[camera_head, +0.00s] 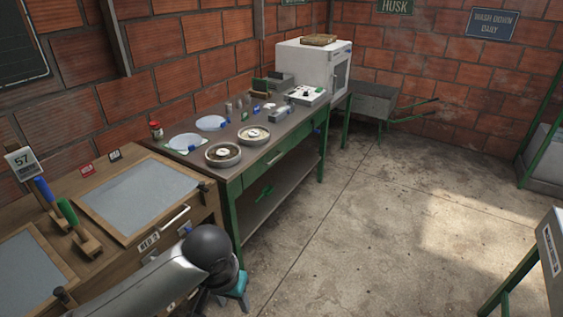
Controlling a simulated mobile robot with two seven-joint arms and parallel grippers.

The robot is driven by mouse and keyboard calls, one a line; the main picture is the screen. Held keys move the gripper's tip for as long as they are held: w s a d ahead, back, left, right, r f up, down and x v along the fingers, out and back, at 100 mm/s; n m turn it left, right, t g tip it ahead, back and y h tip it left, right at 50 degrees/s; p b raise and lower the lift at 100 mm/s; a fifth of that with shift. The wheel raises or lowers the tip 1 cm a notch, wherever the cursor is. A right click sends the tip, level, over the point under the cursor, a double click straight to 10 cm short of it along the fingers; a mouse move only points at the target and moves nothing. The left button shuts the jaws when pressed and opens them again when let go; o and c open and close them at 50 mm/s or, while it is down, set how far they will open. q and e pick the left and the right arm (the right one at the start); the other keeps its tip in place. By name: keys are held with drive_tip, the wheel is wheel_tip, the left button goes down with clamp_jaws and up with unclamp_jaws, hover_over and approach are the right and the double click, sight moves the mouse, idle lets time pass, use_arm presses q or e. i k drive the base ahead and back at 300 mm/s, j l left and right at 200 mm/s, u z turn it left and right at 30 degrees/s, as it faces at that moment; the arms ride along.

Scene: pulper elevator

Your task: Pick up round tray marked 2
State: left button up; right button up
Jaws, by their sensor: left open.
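Two round grey trays stand on the green-framed bench (284,163), each with a white label in its middle. The nearer round tray (238,160) is close to the bench's front left. The farther round tray (266,139) is just behind it to the right. The marks on their labels are too small to read for certain. My left gripper (226,297) is at the bottom of the view, low in front of the wooden cabinet. It is open, apart from both trays, and partly hidden by my arm. My right gripper is not in view.
Blue-white dishes (211,123), a red-lidded jar (156,130) and small items share the bench. A white oven-like box (305,68) stands at its far end. The wooden cabinet (112,245) adjoins it at left. A wheelbarrow (372,102) stands beyond.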

sight(253, 135)
drive_tip(key=i+z, duration=0.25)
drive_tip(key=i, duration=1.3)
drive_tip(key=i+l+u, duration=0.15)
drive_tip(key=i+u, duration=0.25)
drive_tip(key=i, duration=0.2)
drive_tip(key=i+l+u, duration=0.3)
drive_tip(key=i+u, duration=0.15)
drive_tip(key=i+l+u, duration=0.4)
drive_tip(key=i+l, duration=0.15)
drive_tip(key=i+l+u, duration=0.45)
drive_tip(key=l, duration=0.2)
